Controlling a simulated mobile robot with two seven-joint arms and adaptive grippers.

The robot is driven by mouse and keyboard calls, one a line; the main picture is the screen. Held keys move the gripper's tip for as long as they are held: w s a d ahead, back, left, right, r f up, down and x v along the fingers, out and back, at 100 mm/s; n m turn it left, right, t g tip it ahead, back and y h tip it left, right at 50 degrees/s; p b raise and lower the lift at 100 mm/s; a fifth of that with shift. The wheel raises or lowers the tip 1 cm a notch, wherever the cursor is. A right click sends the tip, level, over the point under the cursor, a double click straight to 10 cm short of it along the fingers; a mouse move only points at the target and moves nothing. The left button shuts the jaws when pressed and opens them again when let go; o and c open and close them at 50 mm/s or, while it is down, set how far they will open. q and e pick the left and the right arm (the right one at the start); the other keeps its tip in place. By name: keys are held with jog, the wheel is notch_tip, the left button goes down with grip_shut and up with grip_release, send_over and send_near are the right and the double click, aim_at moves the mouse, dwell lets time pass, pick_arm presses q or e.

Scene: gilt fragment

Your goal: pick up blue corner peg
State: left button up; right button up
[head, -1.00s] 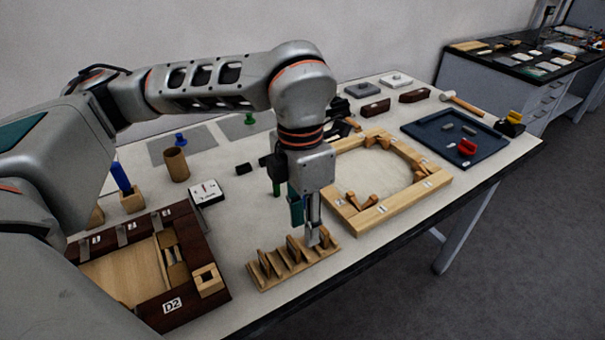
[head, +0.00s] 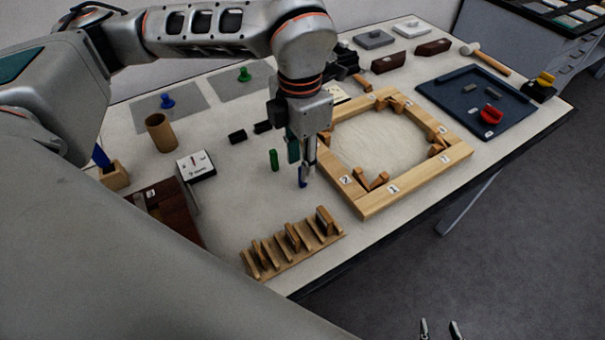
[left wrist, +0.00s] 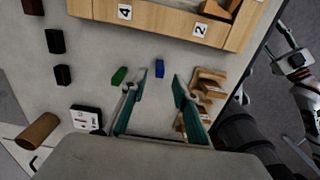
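The blue corner peg (head: 302,180) stands on the table left of the wooden frame, partly hidden by my left gripper (head: 304,160) just above it. In the left wrist view the blue peg (left wrist: 159,68) shows between and just beyond the spread fingertips of my left gripper (left wrist: 161,77). Nothing is between its fingers. A green peg (head: 274,160) stands to the left of the blue one and also shows in the left wrist view (left wrist: 119,76). My right gripper (head: 440,329) shows only its fingertips, apart and empty, beyond the table's front edge.
The wooden frame (head: 374,203) lies close on the right. A slatted wooden rack (head: 290,258) lies nearer the front edge. Black blocks (head: 238,136), a white meter box (head: 196,166) and a brown cup (head: 160,133) stand to the left. A blue tray (head: 450,97) lies far right.

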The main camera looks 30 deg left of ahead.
pick_arm(q)
jog(key=shift+w+f, duration=0.1)
jog(key=shift+f, duration=1.45)
jog(key=shift+c, duration=0.3)
jog(key=c, duration=0.8)
jog(key=shift+o, duration=0.2)
